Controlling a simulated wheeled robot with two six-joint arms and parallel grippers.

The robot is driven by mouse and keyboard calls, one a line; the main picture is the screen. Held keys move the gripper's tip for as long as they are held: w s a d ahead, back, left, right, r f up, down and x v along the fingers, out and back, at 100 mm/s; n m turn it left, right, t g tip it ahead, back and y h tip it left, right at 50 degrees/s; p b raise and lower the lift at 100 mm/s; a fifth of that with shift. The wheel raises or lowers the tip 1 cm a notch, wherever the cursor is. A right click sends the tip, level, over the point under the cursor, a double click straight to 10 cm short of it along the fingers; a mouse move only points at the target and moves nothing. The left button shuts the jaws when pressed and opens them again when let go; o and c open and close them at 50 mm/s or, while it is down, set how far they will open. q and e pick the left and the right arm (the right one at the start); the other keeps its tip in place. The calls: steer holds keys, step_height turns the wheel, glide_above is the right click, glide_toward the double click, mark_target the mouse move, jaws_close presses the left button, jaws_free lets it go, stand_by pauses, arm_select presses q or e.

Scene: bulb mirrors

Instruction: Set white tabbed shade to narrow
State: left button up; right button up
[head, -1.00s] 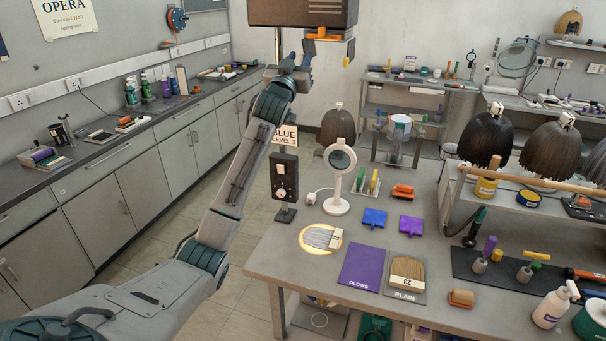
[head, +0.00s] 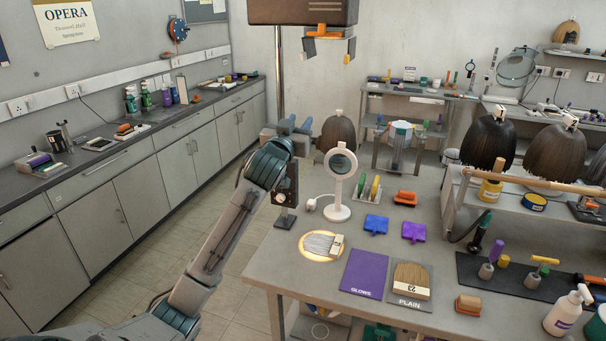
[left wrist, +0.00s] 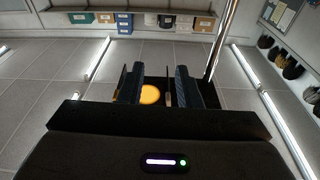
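A dark brown lamp housing (head: 302,10) hangs at the top of the head view, with an orange fitting (head: 325,33) beneath. Two small grey flaps hang below it, a left flap (head: 308,47) and a right flap (head: 350,45), apart, with yellowish tips. I cannot tell which carries a white tab. In the left wrist view a glowing orange disc (left wrist: 150,94) shows between my fingers, with a thin pale strip (left wrist: 168,99) beside it. My left gripper (head: 288,126) is below the housing, clear of the flaps, its fingers apart and empty. My right gripper is out of view.
Below are a control box (head: 285,187), partly hidden by my arm, a white round mirror (head: 340,185) and a workbench (head: 262,262). A lit circle falls on a pale swatch (head: 320,244). Floor at left is clear.

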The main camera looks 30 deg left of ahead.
arm_select(q)
steer(key=s+d+f+g, duration=0.1)
steer(key=f, duration=0.4)
steer(key=s+d+f+g, duration=0.1)
steer(key=s+d+f, duration=0.1)
steer(key=f, duration=0.4)
steer(key=shift+d+f+m+g+h, duration=0.2)
steer(key=shift+d+m+g+h, duration=0.1)
steer(key=shift+h, duration=0.1)
steer(key=shift+s+a, duration=0.1)
